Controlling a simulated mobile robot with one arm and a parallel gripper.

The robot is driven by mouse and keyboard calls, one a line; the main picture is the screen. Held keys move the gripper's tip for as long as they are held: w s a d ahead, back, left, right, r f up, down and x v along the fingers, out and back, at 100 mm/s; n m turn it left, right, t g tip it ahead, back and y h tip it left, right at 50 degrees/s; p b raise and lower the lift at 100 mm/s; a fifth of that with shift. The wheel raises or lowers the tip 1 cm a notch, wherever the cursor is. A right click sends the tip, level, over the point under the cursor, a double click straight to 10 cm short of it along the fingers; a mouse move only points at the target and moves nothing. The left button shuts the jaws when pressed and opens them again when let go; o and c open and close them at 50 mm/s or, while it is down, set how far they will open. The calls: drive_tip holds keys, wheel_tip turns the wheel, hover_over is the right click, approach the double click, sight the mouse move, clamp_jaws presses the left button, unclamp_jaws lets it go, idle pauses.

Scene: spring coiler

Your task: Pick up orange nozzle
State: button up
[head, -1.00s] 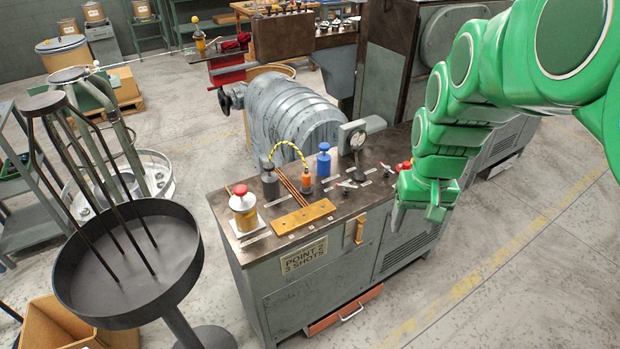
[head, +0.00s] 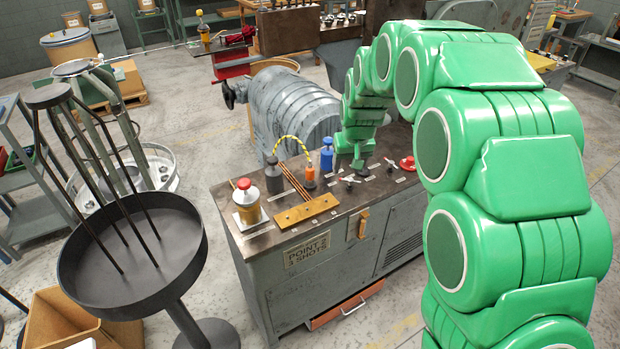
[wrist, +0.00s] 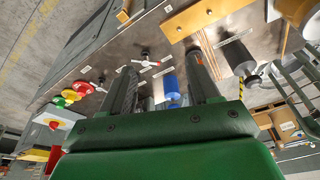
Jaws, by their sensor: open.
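The orange nozzle (head: 310,173) stands upright on the metal bench top, with a yellow-and-black striped hose (head: 292,139) arching from it toward a dark grey bottle (head: 273,177). My gripper (head: 357,162) is over the bench, to the right of the nozzle and just right of a blue bottle (head: 327,158), apart from the nozzle. In the wrist view my gripper (wrist: 161,65) is open, its two dark fingers apart with nothing held. The blue bottle (wrist: 171,88) shows between the fingers there. The nozzle is mostly or wholly hidden behind the right finger in that view.
A red-capped amber jar (head: 246,205), a brass strip (head: 306,210) and copper rods crowd the bench's left part. A round black tray stand (head: 150,270) is at the left.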

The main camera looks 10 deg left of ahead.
drive_tip(key=n+t+y, duration=0.1)
hover_over(309, 174)
drive_tip(key=d, duration=0.1)
drive_tip(key=f, duration=0.9)
drive_tip(key=shift+s, duration=0.35)
drive_tip(key=shift+x, duration=3.95)
drive_tip(key=shift+w, duration=0.15)
clamp_jaws()
